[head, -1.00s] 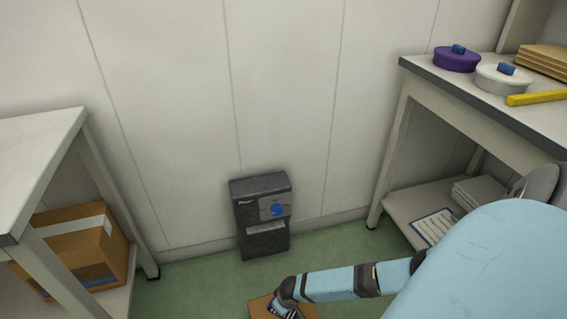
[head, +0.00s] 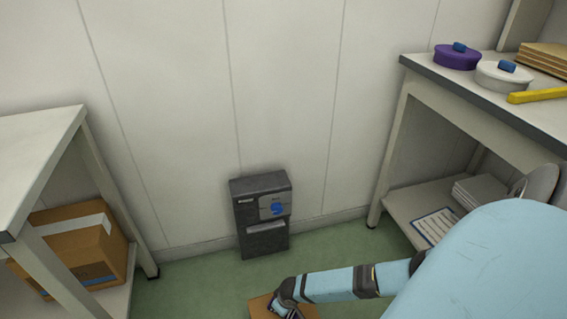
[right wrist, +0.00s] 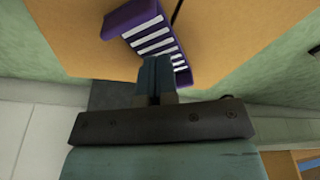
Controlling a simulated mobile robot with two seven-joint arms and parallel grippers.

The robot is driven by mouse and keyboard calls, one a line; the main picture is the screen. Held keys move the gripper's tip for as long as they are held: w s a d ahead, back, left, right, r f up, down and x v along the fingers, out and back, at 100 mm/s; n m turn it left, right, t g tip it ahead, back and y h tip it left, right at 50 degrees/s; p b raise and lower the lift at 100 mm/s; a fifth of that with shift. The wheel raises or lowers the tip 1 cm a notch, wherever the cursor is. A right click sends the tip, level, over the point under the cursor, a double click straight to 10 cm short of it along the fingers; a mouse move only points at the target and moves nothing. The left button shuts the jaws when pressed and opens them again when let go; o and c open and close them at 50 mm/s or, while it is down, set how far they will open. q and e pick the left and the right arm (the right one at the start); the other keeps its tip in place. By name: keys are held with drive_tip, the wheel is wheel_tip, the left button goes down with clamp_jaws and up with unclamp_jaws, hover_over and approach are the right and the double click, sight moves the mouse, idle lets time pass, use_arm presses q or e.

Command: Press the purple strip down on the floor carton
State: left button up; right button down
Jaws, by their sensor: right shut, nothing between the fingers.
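The floor carton (head: 260,306) is a brown box on the green floor, at the bottom of the head view and mostly cut off. Its tan top (right wrist: 235,30) fills much of the right wrist view. The purple strip (right wrist: 150,32), with white bars across it, lies on the carton top, and its plain purple upper-left end looks turned or bent. My right gripper (right wrist: 155,62) is shut and empty, with its fingertips over the strip's lower middle. I cannot tell if they touch it. My left gripper is in neither view.
A dark wall box with a blue knob (head: 277,208) stands against the wall. A bench on the right holds a purple tub (head: 457,60), a white tub (head: 503,80) and a yellow tool (head: 537,97). A taped carton (head: 75,250) sits on the left shelf.

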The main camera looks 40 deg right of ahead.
drive_tip(key=shift+f+b, duration=0.3)
drive_tip(key=shift+f, duration=0.2)
idle(0.8)
